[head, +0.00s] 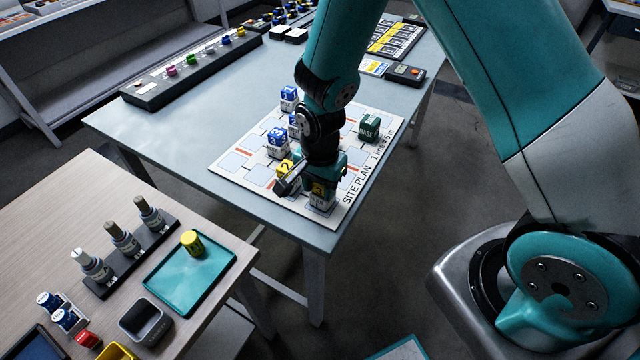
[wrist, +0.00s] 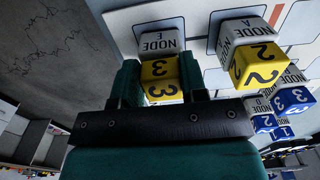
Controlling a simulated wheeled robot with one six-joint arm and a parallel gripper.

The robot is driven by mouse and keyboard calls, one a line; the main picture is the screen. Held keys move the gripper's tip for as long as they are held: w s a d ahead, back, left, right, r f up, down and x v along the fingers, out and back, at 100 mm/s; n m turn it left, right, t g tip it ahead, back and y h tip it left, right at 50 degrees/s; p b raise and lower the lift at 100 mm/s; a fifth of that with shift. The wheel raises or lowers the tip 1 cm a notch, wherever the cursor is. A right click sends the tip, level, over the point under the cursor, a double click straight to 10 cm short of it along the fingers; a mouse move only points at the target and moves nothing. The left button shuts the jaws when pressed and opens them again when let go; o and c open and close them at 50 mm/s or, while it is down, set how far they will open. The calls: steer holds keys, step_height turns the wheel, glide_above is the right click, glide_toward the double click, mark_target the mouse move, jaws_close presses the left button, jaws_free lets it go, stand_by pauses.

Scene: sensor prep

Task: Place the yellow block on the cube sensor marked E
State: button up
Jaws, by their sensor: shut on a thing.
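My gripper (head: 318,178) is shut on a yellow block (wrist: 160,72) marked 3, with one finger on each side of it in the wrist view. The white cube sensor marked NODE E (wrist: 159,42) is directly beneath the block; it also shows in the head view (head: 322,204). Block and cube look lined up and meet in the picture; I cannot tell if a thin gap is left. A second yellow block (wrist: 258,66), marked 2, sits on the NODE A cube (wrist: 240,30) beside it.
The site plan board (head: 234,166) lies on the grey table (head: 180,136). Blue-topped cubes (head: 289,94) and a green BASE cube (head: 370,126) stand on it. The wooden side table holds a teal tray (head: 170,285) with a yellow cylinder (head: 192,243).

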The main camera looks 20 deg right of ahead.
steer(key=shift+f, duration=0.15)
steer(key=o, duration=0.9)
step_height(320, 180, up, 12)
steer(key=s+a+r+n+y, duration=0.2)
steer(key=s+r+n, duration=0.5)
steer(key=s+n, duration=0.2)
steer(key=s+a+r+n+y, duration=0.2)
steer(key=s+r+n, duration=0.5)
steer(key=s+n, duration=0.2)
steer(key=shift+s+a+b, duration=0.3)
steer(key=shift+b, duration=0.1)
steer(key=shift+r, duration=0.1)
